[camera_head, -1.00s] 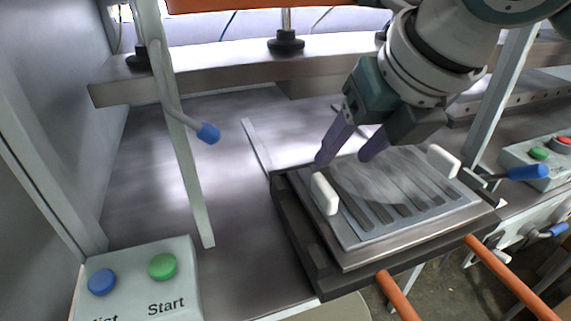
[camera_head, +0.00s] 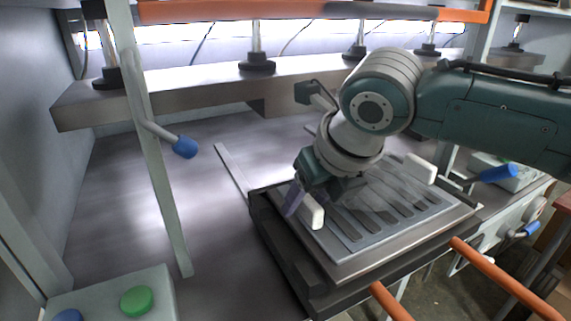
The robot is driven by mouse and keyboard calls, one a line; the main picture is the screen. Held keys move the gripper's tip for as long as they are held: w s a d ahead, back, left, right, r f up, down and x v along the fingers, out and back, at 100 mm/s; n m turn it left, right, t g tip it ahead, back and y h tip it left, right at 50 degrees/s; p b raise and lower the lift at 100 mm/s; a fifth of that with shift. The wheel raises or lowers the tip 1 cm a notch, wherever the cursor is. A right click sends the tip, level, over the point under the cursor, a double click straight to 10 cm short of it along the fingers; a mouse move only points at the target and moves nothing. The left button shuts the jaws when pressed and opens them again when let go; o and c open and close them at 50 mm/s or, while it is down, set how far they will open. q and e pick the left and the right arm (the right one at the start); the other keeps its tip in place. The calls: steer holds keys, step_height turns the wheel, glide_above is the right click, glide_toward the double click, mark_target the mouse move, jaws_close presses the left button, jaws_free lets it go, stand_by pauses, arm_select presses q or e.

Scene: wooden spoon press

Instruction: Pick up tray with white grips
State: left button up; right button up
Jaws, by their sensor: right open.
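The grey metal tray (camera_head: 363,240) lies on a dark base plate (camera_head: 285,252) at the front of the press. It holds several long wooden-spoon-shaped slots under a hazy sheet. One white grip (camera_head: 313,211) stands at its left edge and another white grip (camera_head: 420,168) at its right. My right gripper (camera_head: 306,203) is open, low over the tray's left side, with a purple finger just left of the left white grip. Its other finger is mostly hidden, and I cannot tell whether it touches the grip. My left gripper is out of view.
A control box with a green button (camera_head: 136,301) is at the lower left. A grey post with a blue-tipped lever (camera_head: 185,146) stands left of the tray. Orange bars (camera_head: 508,280) stick out in front. The metal table left of the tray is clear.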

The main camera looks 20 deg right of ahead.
steer(key=shift+c, duration=0.3)
jaws_close()
stand_by(1.1)
